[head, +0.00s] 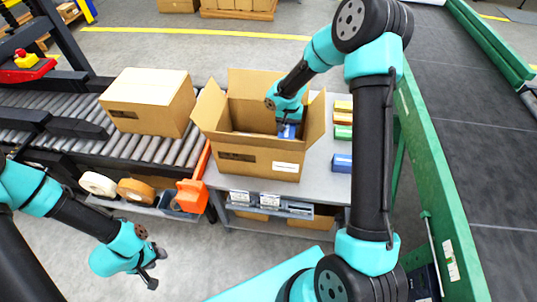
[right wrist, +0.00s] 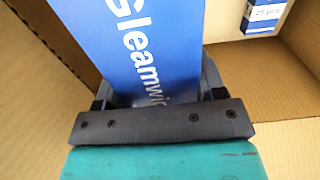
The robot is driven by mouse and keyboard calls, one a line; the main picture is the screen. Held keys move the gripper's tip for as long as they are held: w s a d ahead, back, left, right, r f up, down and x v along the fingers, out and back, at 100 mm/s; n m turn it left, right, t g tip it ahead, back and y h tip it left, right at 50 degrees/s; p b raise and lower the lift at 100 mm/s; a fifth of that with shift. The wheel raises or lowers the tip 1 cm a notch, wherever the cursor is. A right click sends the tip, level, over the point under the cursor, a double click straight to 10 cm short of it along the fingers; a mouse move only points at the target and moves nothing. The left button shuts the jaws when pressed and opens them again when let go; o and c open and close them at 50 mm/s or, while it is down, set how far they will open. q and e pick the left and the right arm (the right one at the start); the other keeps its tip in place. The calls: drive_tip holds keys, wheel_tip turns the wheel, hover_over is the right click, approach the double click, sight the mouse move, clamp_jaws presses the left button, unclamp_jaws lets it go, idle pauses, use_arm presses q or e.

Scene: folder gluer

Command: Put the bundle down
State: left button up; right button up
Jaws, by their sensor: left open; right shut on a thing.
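The bundle is a blue printed packet reading "Gleamwi…" (right wrist: 140,45); it also shows as a small blue patch in the head view (head: 288,131). My right gripper (right wrist: 155,95) is shut on it, with a finger on either side. In the head view the right gripper (head: 287,122) reaches down inside the open cardboard box (head: 258,158). Whether the bundle touches the box floor cannot be told. My left gripper (head: 152,268) is open and empty, low at the left over the floor, far from the box.
A blue-and-white labelled pack (right wrist: 264,14) lies in the box. The box flaps stand open on a grey table (head: 318,165). Coloured packs (head: 343,119) line the table's right side. A closed carton (head: 150,101) sits on the roller conveyor (head: 150,146). A green-framed belt (head: 440,170) is at right.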

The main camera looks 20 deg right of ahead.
wheel_tip(320, 180, down, 14)
drive_tip(key=shift+r, duration=0.1)
idle(0.5)
drive_tip(key=shift+f, duration=2)
drive_tip(key=shift+f, duration=0.15)
drive_tip(key=o, duration=1.1)
wheel_tip(320, 180, up, 12)
drive_tip(key=shift+r, duration=0.15)
